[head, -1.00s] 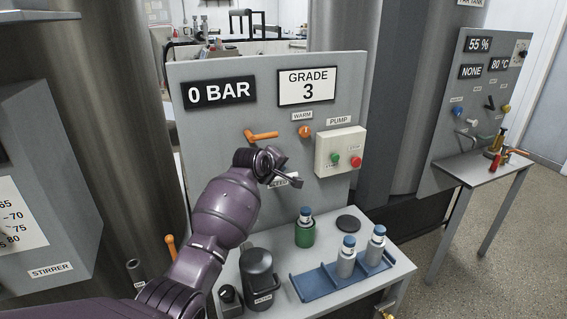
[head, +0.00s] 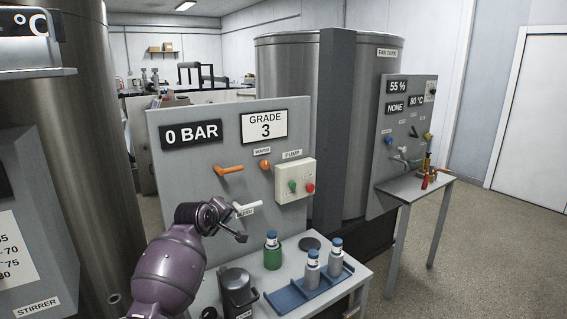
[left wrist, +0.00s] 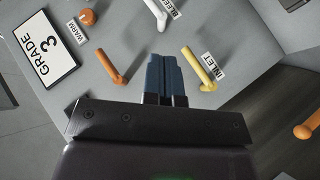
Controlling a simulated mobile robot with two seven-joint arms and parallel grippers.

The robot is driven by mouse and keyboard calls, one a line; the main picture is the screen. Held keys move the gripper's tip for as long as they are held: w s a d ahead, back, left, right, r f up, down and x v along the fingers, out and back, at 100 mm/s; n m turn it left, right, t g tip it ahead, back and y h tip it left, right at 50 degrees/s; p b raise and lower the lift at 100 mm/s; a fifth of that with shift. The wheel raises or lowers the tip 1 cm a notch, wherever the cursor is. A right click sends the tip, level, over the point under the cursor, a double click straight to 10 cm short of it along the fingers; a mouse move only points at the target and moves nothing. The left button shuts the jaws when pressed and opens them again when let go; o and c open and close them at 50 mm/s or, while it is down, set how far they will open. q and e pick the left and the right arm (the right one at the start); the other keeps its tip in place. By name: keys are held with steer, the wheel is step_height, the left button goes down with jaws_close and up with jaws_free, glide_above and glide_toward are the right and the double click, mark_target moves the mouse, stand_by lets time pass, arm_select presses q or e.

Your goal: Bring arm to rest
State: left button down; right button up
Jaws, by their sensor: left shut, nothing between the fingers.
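My left gripper (head: 241,236) is shut and empty. It is in front of the grey panel (head: 195,225), just below a white lever handle (head: 246,208). In the left wrist view its dark blue fingers (left wrist: 165,72) are together, with nothing between them. The arm bends in from the lower left of the head view. My right gripper is in neither view.
The panel carries an orange lever (head: 229,168) and a pump box (head: 296,180). Below stand a green-based bottle (head: 272,253), a blue rack (head: 299,297) with two bottles, and a dark jug (head: 238,294). A side table (head: 415,188) is at right; floor there is clear.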

arm_select(q)
step_height(320, 180, up, 7)
steer(key=m+t, duration=0.4)
steer(key=m, duration=0.1)
steer(key=s+a+f+m+g+y, duration=0.1)
steer(key=s+a+f, duration=0.2)
steer(key=s+f, duration=0.9)
steer(key=s+a+f+m+g+y+b, duration=0.1)
steer(key=s+a+f, duration=0.3)
steer(key=s+f, duration=0.8)
steer(key=s+a+f+m+g+y+b, duration=0.1)
steer(key=s+a+f+m+g, duration=0.1)
steer(key=s+f, duration=1)
steer(key=s+a, duration=0.1)
steer(key=s, duration=1)
steer(key=shift+a+m, duration=0.3)
steer(key=shift+m, duration=0.1)
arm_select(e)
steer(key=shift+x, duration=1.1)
arm_select(q)
steer(key=shift+s+f, duration=0.1)
